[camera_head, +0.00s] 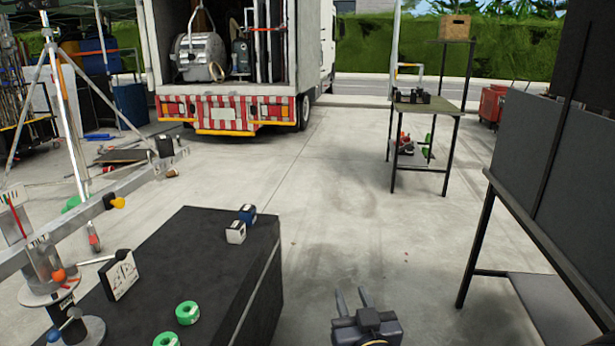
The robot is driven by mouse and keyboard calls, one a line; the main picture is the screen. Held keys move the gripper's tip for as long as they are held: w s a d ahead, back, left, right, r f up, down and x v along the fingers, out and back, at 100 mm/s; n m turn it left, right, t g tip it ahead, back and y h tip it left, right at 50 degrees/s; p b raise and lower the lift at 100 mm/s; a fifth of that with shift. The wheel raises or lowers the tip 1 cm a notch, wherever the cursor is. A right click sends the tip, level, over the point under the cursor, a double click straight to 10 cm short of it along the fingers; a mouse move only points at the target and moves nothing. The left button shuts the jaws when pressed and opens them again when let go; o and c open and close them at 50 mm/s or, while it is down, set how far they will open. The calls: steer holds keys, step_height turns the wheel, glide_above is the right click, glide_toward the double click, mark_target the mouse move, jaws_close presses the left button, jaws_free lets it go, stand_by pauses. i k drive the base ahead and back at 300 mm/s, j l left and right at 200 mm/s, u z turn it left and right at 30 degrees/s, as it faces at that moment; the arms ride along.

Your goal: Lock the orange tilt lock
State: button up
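An orange knob (59,276), the tilt lock, sits low on a grey metal tripod head (42,262) at the left, close to a "TILT" label. I cannot tell from this view whether it is locked. A yellow-orange knob (118,203) is on the end of a bar above and to the right of it. My gripper (351,291) is at the bottom centre, pointing forward. Its two fingers stand apart with nothing between them. It is well to the right of the tripod head, with the black case between them.
A table (428,103) stands ahead, a dark shelf (550,245) at right, and a truck (225,110) behind. The middle floor is clear.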

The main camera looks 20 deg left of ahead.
mark_target(59, 274)
steer(key=i+j+u, duration=0.1)
steer(key=u, duration=0.35)
steer(key=i+u, duration=0.3)
steer(key=u, duration=0.15)
steer(key=i+u, duration=0.2)
steer(key=u, duration=0.25)
steer(key=i+l+u, duration=0.1)
steer(key=u, duration=0.4)
steer(key=i+u, duration=0.15)
steer(key=i, duration=0.4)
